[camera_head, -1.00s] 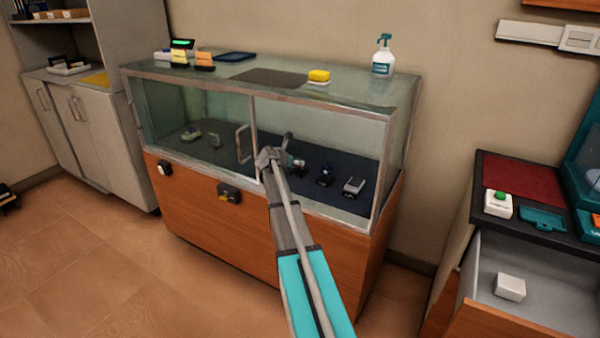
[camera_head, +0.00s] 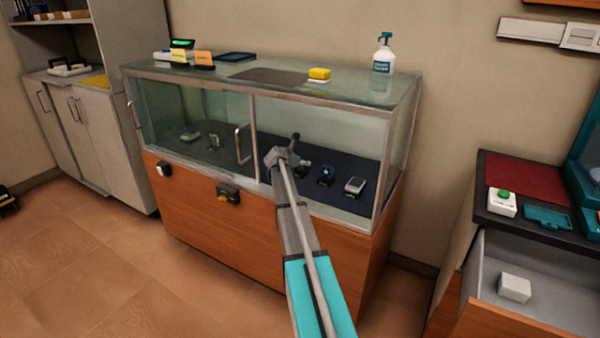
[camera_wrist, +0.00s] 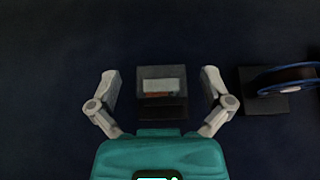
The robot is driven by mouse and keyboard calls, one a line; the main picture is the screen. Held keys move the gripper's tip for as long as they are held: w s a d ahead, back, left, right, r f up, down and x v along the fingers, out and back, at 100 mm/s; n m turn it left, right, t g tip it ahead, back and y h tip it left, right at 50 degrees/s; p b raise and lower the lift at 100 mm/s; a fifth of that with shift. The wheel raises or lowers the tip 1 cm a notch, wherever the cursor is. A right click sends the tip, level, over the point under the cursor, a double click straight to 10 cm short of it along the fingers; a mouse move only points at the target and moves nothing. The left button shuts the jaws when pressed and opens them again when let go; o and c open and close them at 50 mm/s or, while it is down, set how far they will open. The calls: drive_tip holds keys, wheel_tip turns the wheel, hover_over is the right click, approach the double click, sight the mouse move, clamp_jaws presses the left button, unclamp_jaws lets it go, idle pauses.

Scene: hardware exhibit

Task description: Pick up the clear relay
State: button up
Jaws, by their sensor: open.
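The clear relay (camera_wrist: 162,82) is a small see-through block with a dark lower part and pale and reddish parts inside. In the wrist view it lies on the dark blue mat (camera_wrist: 50,60), between the two fingers of my gripper (camera_wrist: 161,74). The fingers are spread, one on each side, with a gap to the relay on both sides. In the head view my gripper (camera_head: 298,161) is inside the right half of the glass display case (camera_head: 310,95), low over the mat. I cannot make out the relay there; my gripper and arm cover that area.
Right of the relay stands a blue-ringed item on a black base (camera_wrist: 265,100), close to my right finger. A grey device (camera_head: 355,186) is farther right. A glass panel with a handle (camera_head: 242,144) covers the case's left half.

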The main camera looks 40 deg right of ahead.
idle(0.5)
drive_tip(key=c, duration=1.3)
